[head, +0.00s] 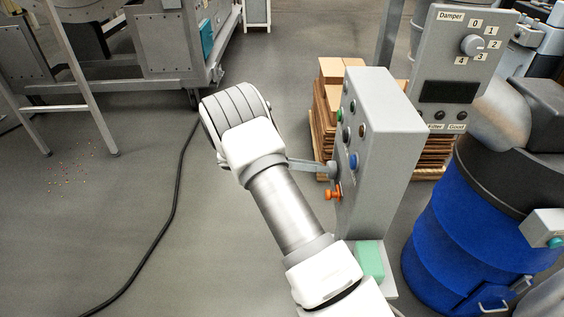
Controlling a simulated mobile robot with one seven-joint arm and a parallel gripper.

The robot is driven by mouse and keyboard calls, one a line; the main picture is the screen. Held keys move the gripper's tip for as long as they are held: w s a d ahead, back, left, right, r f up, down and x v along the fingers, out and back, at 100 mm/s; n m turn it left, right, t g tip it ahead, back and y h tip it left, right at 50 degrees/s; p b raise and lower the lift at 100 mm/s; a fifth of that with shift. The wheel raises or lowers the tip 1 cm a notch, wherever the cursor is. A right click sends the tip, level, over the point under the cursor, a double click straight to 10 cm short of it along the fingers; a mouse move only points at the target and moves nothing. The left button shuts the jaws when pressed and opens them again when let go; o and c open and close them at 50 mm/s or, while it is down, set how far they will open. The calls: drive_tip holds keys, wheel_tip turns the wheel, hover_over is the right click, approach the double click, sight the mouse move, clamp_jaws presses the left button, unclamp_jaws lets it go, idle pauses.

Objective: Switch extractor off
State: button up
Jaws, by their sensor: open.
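A grey control box (385,135) stands right of centre. Its narrow left face carries a green button (339,114), a blue button (353,160), a few darker round controls and an orange knob (333,193) low down. No label on this face is readable, so I cannot tell which control is the extractor's. My white arm reaches up from the bottom, with its wrist left of the box. My gripper (310,166) is open and mostly hidden behind the wrist. A thin grey part of it points right at the face, near the blue button; contact is unclear.
A Damper panel (468,70) with a numbered dial (473,45) stands behind right. A blue drum (460,215) is at right. Stacked cardboard (330,100) is behind the box. A black cable (176,190) crosses the floor. A metal frame (75,80) stands at left.

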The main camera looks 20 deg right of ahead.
drive_tip(key=b+v, duration=0.3)
drive_tip(key=v, duration=1.2)
drive_tip(key=shift+a, duration=0.25)
drive_tip(key=shift+w+r, duration=0.15)
drive_tip(key=s+d+r+m+t+y, duration=0.2)
drive_tip(key=s+d+r+m+y, duration=0.4)
drive_tip(key=s+r+m+y, duration=0.45)
drive_tip(key=s+a+r+m+t+y, duration=0.1)
drive_tip(key=s+m+t+y, duration=0.1)
drive_tip(key=s+m, duration=0.3)
drive_tip(key=s+a+r+m+t+y+b, duration=0.1)
drive_tip(key=s+m+t, duration=0.4)
drive_tip(key=s, duration=0.8)
drive_tip(key=shift+s+a+r+t+y, duration=0.3)
drive_tip(key=shift+s+a+r+y, duration=0.25)
drive_tip(key=shift+y, duration=0.4)
drive_tip(key=shift+s+a+f+m, duration=0.1)
drive_tip(key=shift+s+m, duration=0.05)
drive_tip(key=shift+m, duration=0.5)
drive_tip(key=shift+c, duration=0.2)
